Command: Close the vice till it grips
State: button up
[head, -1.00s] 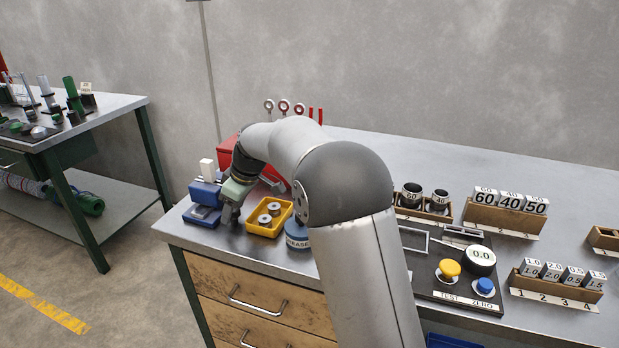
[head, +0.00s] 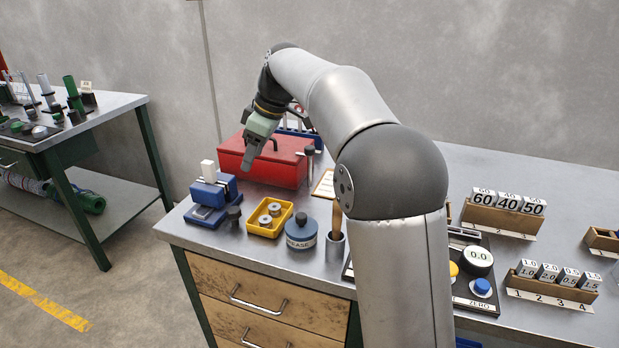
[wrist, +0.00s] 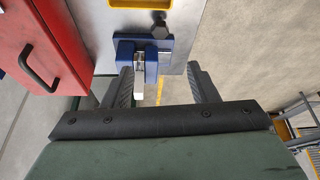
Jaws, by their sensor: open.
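The blue vice (head: 206,196) stands at the left end of the bench, with a white block (head: 208,170) upright between its jaws. Whether the jaws press on the block is too small to tell. Its dark handle knob (head: 234,214) is at the front right of the vice. My gripper (head: 250,165) hangs above and to the right of the vice, in front of the red box, touching nothing. In the wrist view my gripper (wrist: 160,86) is open and empty, and the vice (wrist: 151,48) with its knob (wrist: 160,31) lies beyond the fingers.
A red toolbox (head: 265,160) stands behind my gripper. A yellow tray (head: 269,219) with metal rings, a blue grease tin (head: 301,232) and a brush cup (head: 335,246) stand right of the vice. The bench's left edge is close to the vice.

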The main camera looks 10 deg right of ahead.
jog(key=s+d+r+m+h+p, duration=0.1)
jog(key=s+d+m+p, duration=0.3)
jog(key=s, duration=0.6)
jog(key=s+d+r+m+h+p, duration=0.1)
jog(key=s+d+r+m+p, duration=0.2)
jog(key=s+p, duration=0.4)
jog(key=s+m, duration=0.1)
jog(key=s, duration=0.2)
jog(key=shift+d+h, duration=0.35)
jog(key=shift+h, duration=0.05)
jog(key=s+d+f+m, duration=0.1)
jog(key=s+f+m, duration=0.1)
jog(key=s+f, duration=0.3)
jog(key=s+d+f+m+g+h, duration=0.1)
jog(key=s+f, duration=0.4)
jog(key=s, duration=0.5)
jog(key=shift+s+d+f+m, duration=0.4)
jog(key=shift+d+m, duration=0.3)
jog(key=shift+m, duration=0.3)
jog(key=shift+r, duration=0.1)
